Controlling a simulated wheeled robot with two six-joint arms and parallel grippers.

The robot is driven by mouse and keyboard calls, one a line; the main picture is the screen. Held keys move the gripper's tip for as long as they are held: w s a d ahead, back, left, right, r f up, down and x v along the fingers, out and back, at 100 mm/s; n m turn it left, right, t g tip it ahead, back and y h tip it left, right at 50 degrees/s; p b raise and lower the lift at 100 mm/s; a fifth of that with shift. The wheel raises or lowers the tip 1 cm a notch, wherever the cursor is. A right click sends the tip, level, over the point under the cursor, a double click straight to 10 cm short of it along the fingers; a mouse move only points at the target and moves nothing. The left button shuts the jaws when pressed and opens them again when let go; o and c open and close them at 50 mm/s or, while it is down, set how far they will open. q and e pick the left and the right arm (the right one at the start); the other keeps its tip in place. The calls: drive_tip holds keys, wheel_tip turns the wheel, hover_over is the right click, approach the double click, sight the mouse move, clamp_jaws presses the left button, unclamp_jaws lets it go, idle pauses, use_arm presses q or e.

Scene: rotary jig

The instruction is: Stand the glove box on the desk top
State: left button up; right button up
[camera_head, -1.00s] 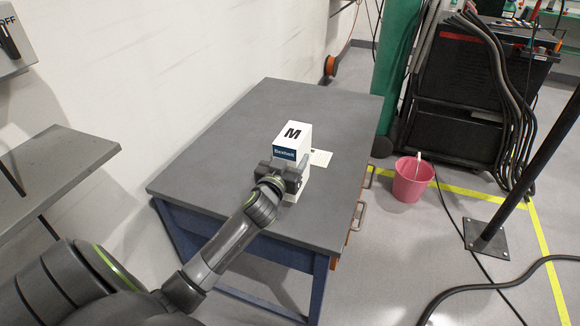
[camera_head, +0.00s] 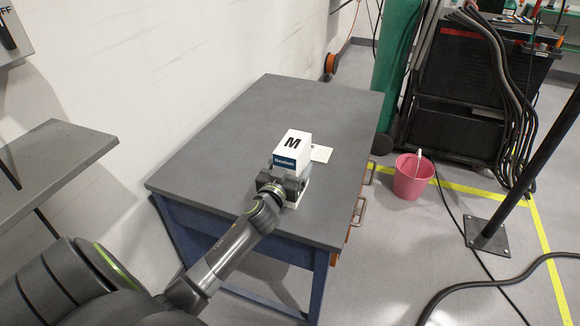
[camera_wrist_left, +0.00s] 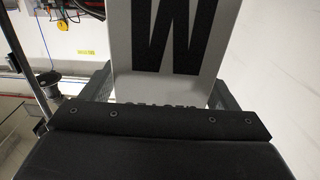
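The glove box (camera_head: 294,143) is white with a black M on its top face and a dark blue label on the side facing me. It looks upright over the front right part of the grey desk top (camera_head: 235,150). My left gripper (camera_head: 282,181) is at its near side, with white box surface visible above and below. In the left wrist view the box's M face (camera_wrist_left: 170,45) fills the space between the two fingers (camera_wrist_left: 160,92), which appear closed on it. The box's bottom edge is mostly hidden, so I cannot tell whether it touches the desk. My right gripper is not in view.
A pale card (camera_head: 321,153) lies on the desk just right of the box. The desk's left and back areas are clear. A grey shelf (camera_head: 50,165) is at the left, beside the white wall. A pink bucket (camera_head: 411,180) and a black pole (camera_head: 510,205) stand right of the desk.

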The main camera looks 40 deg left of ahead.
use_arm(q)
drive_tip(key=b+v, duration=0.1)
drive_tip(key=v, duration=1.1)
drive_tip(key=shift+r, duration=0.1)
idle(0.4)
